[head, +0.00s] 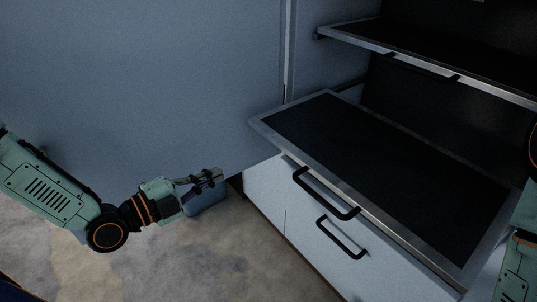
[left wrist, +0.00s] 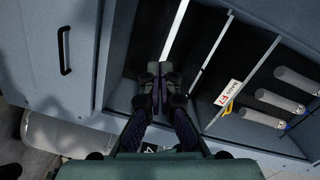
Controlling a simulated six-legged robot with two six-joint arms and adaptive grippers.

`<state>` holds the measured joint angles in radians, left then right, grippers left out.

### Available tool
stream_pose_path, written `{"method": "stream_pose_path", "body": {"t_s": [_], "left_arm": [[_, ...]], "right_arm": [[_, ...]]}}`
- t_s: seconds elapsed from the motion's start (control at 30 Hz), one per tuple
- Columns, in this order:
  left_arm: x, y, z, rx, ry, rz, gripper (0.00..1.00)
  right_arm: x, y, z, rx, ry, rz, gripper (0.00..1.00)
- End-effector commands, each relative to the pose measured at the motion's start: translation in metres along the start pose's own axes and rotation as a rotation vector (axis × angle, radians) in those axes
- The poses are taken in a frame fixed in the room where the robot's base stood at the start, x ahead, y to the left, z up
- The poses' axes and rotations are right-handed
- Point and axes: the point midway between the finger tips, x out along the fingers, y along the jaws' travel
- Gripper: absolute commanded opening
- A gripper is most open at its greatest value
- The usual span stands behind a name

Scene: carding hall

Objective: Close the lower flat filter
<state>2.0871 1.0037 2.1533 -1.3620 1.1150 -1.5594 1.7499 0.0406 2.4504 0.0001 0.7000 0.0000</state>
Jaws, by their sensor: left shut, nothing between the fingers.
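The lower flat filter (head: 390,165) is a dark flat panel in a grey metal frame, sticking well out of the machine in the head view. A black bar handle (head: 322,196) sits at its front edge. My left gripper (head: 214,175) is shut and empty, left of the filter's near left corner and apart from it. In the left wrist view my left gripper (left wrist: 158,72) points at an open bay with nothing between its fingers. I cannot pick out the lower filter there. My right gripper is out of view; only part of my right arm shows at the right edge.
An upper flat filter (head: 440,58) is above. A white front with a second black handle (head: 341,238) is below. A blue-grey panel (head: 150,80) stands behind my left arm. The left wrist view shows grey cylinders (left wrist: 280,98) and a label (left wrist: 228,93). The floor (head: 180,265) is clear.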

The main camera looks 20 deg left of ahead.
Motion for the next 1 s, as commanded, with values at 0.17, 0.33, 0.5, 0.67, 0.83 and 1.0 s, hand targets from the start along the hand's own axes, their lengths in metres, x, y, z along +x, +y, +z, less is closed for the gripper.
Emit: {"method": "stream_pose_path", "body": {"t_s": [0.17, 0.33, 0.5, 0.67, 0.83, 1.0], "left_arm": [[-0.001, -0.01, -0.016, 0.276, 0.066, -0.051, 0.0], [0.0, -0.011, -0.017, 0.358, 0.061, -0.059, 0.0], [0.012, -0.009, -0.018, 0.363, 0.064, -0.057, 0.0], [0.029, -0.009, -0.019, 0.363, 0.066, -0.056, 0.0], [0.047, -0.01, -0.019, 0.363, 0.066, -0.056, 0.0], [0.064, -0.011, -0.019, 0.363, 0.065, -0.055, 0.0]], "right_arm": [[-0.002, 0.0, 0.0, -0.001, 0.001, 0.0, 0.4], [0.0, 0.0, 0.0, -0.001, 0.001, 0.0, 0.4], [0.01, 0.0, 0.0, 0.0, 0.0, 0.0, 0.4], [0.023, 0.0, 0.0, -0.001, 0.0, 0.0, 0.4], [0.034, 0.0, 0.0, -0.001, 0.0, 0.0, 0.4], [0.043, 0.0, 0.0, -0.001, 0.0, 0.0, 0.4]]}}
